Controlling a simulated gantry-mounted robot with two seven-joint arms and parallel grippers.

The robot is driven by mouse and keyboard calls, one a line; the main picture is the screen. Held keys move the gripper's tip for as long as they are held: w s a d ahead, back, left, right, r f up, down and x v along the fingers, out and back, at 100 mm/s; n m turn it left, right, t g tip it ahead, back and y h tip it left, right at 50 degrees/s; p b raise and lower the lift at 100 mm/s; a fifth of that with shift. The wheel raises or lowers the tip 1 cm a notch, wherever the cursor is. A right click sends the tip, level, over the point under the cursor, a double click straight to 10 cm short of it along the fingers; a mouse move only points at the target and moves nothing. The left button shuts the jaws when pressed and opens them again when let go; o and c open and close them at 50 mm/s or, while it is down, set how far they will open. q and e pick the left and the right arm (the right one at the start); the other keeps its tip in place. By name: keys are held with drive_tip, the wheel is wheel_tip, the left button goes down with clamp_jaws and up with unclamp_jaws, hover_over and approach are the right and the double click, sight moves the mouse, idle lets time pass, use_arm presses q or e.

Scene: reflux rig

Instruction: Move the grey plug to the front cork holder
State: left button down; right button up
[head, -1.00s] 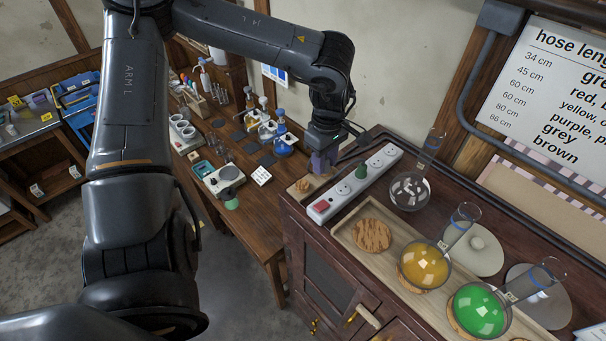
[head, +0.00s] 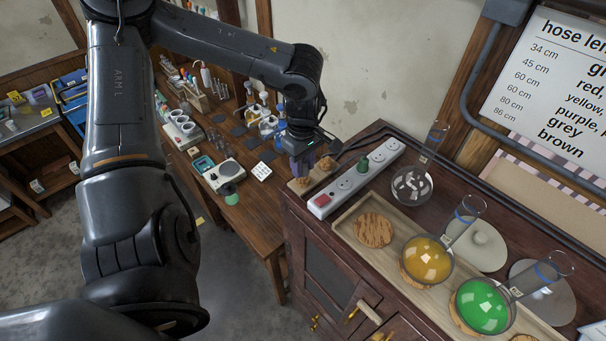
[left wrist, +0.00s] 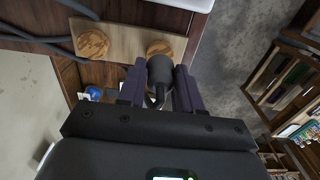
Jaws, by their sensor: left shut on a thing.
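The grey plug (left wrist: 160,69) is dark and round, held between the purple fingers of my left gripper (left wrist: 159,84) in the left wrist view. In the head view the left gripper (head: 301,166) hides the plug. The front cork holder (left wrist: 158,47) is a round cork on a small wooden board, just beyond the plug in the wrist view. In the head view that cork (head: 303,182) is right below the fingertips. I cannot tell whether plug and cork touch. The other cork holder (head: 326,163) is empty, behind it. My right gripper is not in view.
A wooden tray (head: 345,233) with flasks stands farther right. A dark hose (head: 357,143) runs behind. The cabinet's left edge is close to the corks.

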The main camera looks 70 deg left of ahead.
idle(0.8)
use_arm(q)
drive_tip(key=shift+f, duration=0.2)
idle(0.5)
drive_tip(key=shift+f, duration=0.55)
drive_tip(key=shift+f+b, duration=0.3)
drive_tip(key=shift+b, duration=0.05)
idle(0.5)
drive_tip(key=c, duration=0.7)
unclamp_jaws()
